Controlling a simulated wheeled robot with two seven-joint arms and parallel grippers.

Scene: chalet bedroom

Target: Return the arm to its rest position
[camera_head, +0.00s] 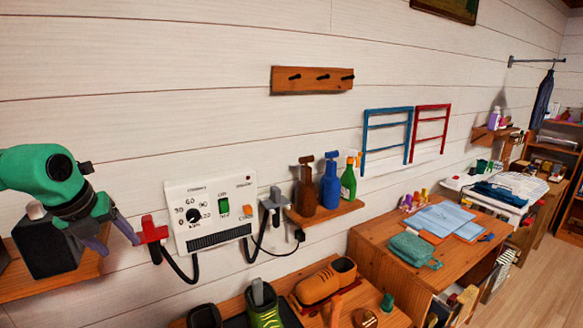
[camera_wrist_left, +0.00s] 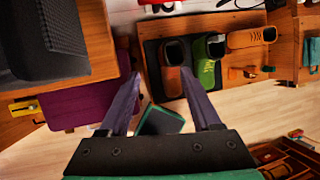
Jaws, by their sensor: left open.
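My left arm, green and black, comes in from the left in the head view. Its gripper (camera_head: 110,238) has purple-grey fingers and is beside a red clip-like holder (camera_head: 152,232) on the wall, left of the white control panel (camera_head: 211,212). I cannot tell from the head view whether they touch. In the left wrist view the gripper (camera_wrist_left: 166,90) is open, its fingers spread apart with nothing between them. Below it are wooden floor and a small dark green-edged box (camera_wrist_left: 160,121). My right gripper is not in view.
A dark speaker-like box (camera_head: 48,245) stands on the wooden shelf at left, close to my arm. Shoes, including a green one (camera_head: 264,306) and an orange one (camera_head: 325,281), sit on a bench below. Spray bottles (camera_head: 330,181) stand on a small wall shelf. A desk (camera_head: 375,250) is at right.

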